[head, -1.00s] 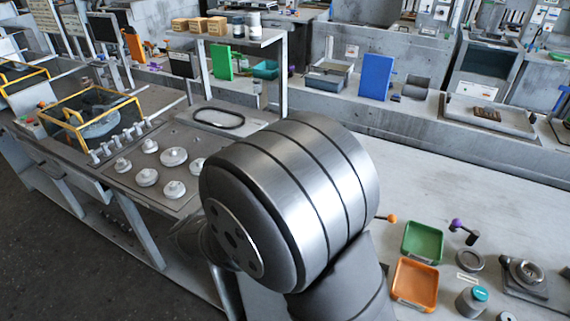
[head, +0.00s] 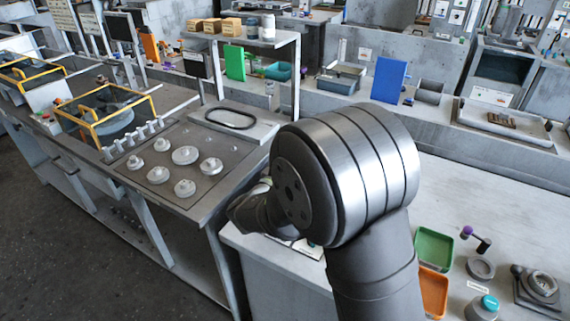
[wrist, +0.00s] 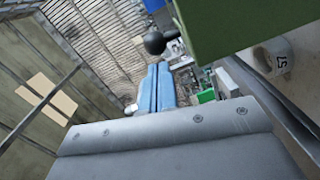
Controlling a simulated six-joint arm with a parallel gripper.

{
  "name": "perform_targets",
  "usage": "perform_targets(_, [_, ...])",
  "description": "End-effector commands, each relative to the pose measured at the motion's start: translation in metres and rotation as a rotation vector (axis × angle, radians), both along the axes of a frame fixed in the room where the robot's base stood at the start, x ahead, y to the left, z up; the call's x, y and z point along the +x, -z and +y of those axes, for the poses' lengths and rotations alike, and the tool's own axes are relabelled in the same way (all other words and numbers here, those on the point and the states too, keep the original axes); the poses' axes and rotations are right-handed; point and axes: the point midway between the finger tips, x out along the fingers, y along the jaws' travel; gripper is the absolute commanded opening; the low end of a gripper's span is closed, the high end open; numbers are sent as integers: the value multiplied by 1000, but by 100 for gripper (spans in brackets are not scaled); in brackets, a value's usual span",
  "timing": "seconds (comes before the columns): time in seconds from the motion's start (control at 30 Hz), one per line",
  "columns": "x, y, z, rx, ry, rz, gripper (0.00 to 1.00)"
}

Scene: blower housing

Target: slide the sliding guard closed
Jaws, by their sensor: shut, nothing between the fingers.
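A yellow-framed guard (head: 128,98), which looks like the sliding guard, stands at the left in the head view around a round grey part (head: 115,122). I cannot tell how far open it is. My gripper is hidden behind my arm in the head view. In the wrist view my gripper (wrist: 158,67) shows two blue fingers pressed together, with nothing between them. The guard is not clearly seen in the wrist view, so I see no contact with it.
A plate with several round grey knobs (head: 185,155) lies right of the guard. A black ring (head: 230,117) lies behind it. A green tray (head: 434,248) and orange tray (head: 433,292) stand at the right. A green block (wrist: 235,22) and black ball (wrist: 155,43) are close in the wrist view.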

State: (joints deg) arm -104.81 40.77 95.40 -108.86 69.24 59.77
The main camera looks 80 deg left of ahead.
Motion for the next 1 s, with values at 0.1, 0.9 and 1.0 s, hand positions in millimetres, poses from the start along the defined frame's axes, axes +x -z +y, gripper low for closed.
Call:
perform_targets(0.1, [2,0,-1,0,0,0,0])
perform_targets(0.9, [75,0,-74,-1,2,0,0])
perform_targets(1.0, [79,0,-78,-1,1,-1,0])
